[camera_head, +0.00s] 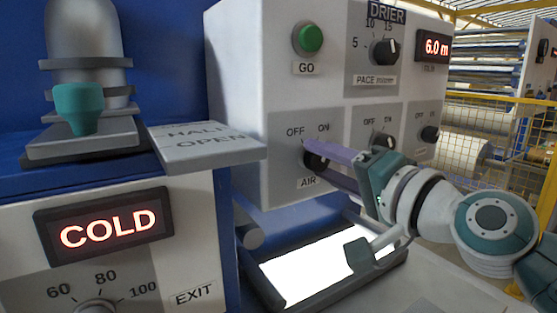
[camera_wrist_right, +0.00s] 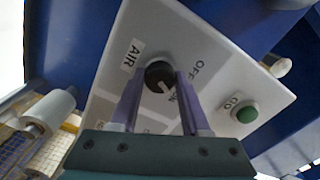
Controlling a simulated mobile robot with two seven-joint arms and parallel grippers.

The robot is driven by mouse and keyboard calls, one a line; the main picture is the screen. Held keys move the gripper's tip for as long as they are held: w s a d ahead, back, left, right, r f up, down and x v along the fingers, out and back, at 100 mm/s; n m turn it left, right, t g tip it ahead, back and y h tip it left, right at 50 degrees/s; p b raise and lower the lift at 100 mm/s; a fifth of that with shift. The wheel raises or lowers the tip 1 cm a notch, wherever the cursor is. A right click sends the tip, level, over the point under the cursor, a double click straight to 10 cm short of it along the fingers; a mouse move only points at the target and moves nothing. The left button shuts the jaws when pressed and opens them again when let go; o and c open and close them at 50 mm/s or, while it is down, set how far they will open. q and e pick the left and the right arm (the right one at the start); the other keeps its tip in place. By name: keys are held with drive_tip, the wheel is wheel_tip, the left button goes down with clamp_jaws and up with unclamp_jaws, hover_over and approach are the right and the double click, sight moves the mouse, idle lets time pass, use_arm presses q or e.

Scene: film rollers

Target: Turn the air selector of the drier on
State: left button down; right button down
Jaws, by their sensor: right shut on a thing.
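The drier (camera_head: 236,110) is a light box with a grey control panel. Its air selector (camera_head: 312,160) is a black knob above the AIR label, with OFF and ON printed over it. My right gripper (camera_head: 318,153) reaches in from the right, with its purple fingers on either side of the knob. In the right wrist view the fingers (camera_wrist_right: 160,84) are shut on the air selector (camera_wrist_right: 159,72). Its white mark points down and right there, toward the ON print. In the head view the fingers partly cover the knob. My left gripper is not in view.
A green GO button (camera_head: 310,39) and a PACE dial (camera_head: 384,52) are above, and another OFF/ON knob (camera_head: 388,141) is close to my right gripper. A HALF OPEN plate (camera_head: 206,147) juts out at left. A bright lit tray (camera_head: 318,268) lies below.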

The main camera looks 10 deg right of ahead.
drive_tip(key=shift+m, duration=0.4)
drive_tip(key=shift+c, duration=1.9)
unclamp_jaws()
drive_tip(key=v, duration=1)
